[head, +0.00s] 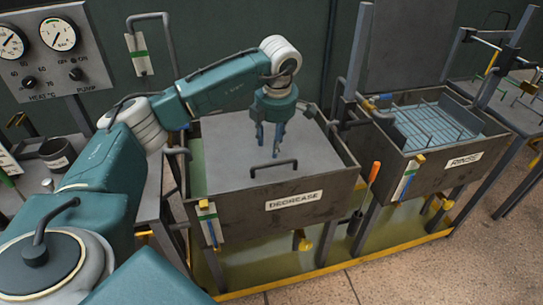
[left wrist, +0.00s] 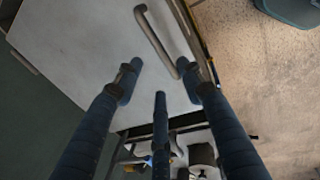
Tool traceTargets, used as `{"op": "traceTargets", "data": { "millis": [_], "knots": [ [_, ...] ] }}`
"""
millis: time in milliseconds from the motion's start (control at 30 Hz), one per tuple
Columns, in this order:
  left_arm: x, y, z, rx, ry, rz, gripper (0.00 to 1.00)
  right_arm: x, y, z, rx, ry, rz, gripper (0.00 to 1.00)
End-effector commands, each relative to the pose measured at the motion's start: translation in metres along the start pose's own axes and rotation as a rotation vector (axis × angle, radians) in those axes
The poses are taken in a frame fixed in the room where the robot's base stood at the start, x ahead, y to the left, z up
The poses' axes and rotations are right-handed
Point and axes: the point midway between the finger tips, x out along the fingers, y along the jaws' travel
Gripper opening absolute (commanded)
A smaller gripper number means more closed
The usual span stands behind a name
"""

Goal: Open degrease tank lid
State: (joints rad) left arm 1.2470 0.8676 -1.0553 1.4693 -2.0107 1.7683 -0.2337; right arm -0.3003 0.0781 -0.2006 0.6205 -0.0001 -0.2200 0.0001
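The degrease tank (head: 310,198) is a dark metal box with a DEGREASE label on its front. Its flat grey lid (head: 225,150) lies over the top, with a dark bar handle (head: 273,168) near the front edge. My left gripper (head: 268,146) points down above the lid, just behind the handle in the head view. In the left wrist view its fingers (left wrist: 160,80) are spread and empty, and the lid's handle (left wrist: 157,40) runs near them without being held. The lid (left wrist: 85,50) fills much of that view. My right gripper is not in view.
The rinse tank (head: 440,175), open with a blue rack (head: 430,125) in it, stands to the right. A gauge panel (head: 55,45) is at the back left. An orange-handled tool (head: 374,173) hangs between the tanks. A yellow-edged tray (head: 330,268) lies underneath.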

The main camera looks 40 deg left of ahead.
Motion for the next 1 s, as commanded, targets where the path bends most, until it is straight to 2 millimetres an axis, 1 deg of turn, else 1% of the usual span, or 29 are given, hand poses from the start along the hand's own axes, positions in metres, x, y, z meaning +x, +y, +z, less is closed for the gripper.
{"op": "traceTargets", "data": {
  "millis": [33,200,300,400,567,833,967,1000],
  "knots": [
    [0.009,0.000,-0.001,-0.001,0.004,-0.004,0.39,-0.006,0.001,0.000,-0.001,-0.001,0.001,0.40],
    [0.041,-0.001,0.000,-0.002,0.002,-0.006,0.39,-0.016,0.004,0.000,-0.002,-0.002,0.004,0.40],
    [0.058,-0.001,-0.001,-0.001,0.002,-0.005,0.39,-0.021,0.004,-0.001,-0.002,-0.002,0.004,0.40],
    [0.070,-0.001,0.001,-0.002,-0.001,-0.005,0.39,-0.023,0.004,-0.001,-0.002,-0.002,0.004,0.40],
    [0.081,-0.001,0.001,-0.002,-0.002,-0.004,0.39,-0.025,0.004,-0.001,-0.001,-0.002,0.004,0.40],
    [0.082,-0.001,0.001,-0.001,-0.003,-0.003,0.39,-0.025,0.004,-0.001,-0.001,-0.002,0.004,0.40],
    [0.082,-0.001,0.001,-0.001,-0.003,-0.003,0.13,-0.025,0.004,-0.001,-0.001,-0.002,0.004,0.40],
    [0.082,-0.001,0.001,-0.001,-0.003,-0.003,0.05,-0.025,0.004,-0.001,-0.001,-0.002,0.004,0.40]
  ]
}}
